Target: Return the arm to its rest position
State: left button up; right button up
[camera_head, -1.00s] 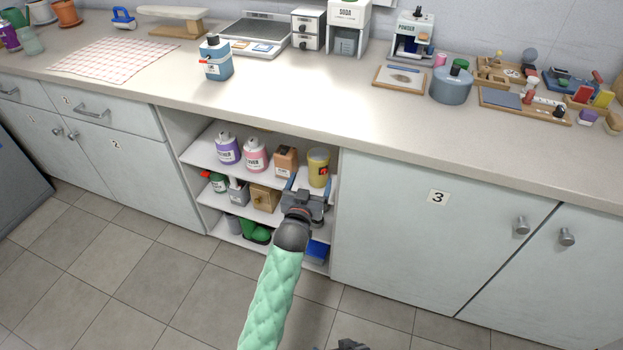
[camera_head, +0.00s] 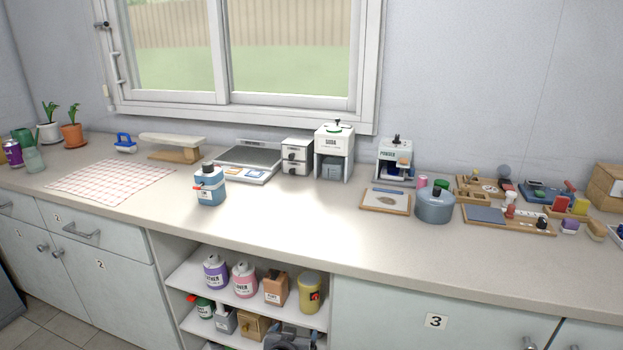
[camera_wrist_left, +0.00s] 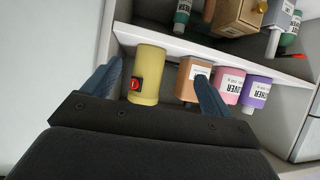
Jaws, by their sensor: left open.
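My left gripper (camera_head: 290,336) is at the bottom edge of the head view, in front of the open shelves below the counter, just under the yellow can (camera_head: 310,292). In the left wrist view its two blue fingers (camera_wrist_left: 158,92) are spread apart. The yellow can also shows there (camera_wrist_left: 147,72), standing on the shelf beyond the fingers, with a red mark on its side. I see nothing held between the fingers. The rest of the left arm is out of the head view. My right gripper is not in view.
The upper shelf (camera_head: 190,283) also holds a purple bottle (camera_head: 215,272), a pink bottle (camera_head: 244,280) and an orange-brown box (camera_head: 276,288). Cabinet door 3 (camera_head: 400,315) is right of the shelves. A blue bottle (camera_head: 210,188) stands on the counter, whose front middle (camera_head: 300,235) is clear.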

pick_arm(q)
jog(key=s+a+g+p, duration=0.3)
jog(key=s, duration=0.9)
jog(key=s+a+r+g+p, duration=0.1)
jog(key=s+a+g+p, duration=0.2)
jog(key=s, duration=1)
jog(key=s+a+g+p, duration=0.3)
jog(key=s+g, duration=0.1)
jog(key=s, duration=0.8)
jog(key=shift+s+a+r+y, duration=0.15)
jog(key=shift+r+y, duration=0.05)
jog(key=shift+y, duration=0.1)
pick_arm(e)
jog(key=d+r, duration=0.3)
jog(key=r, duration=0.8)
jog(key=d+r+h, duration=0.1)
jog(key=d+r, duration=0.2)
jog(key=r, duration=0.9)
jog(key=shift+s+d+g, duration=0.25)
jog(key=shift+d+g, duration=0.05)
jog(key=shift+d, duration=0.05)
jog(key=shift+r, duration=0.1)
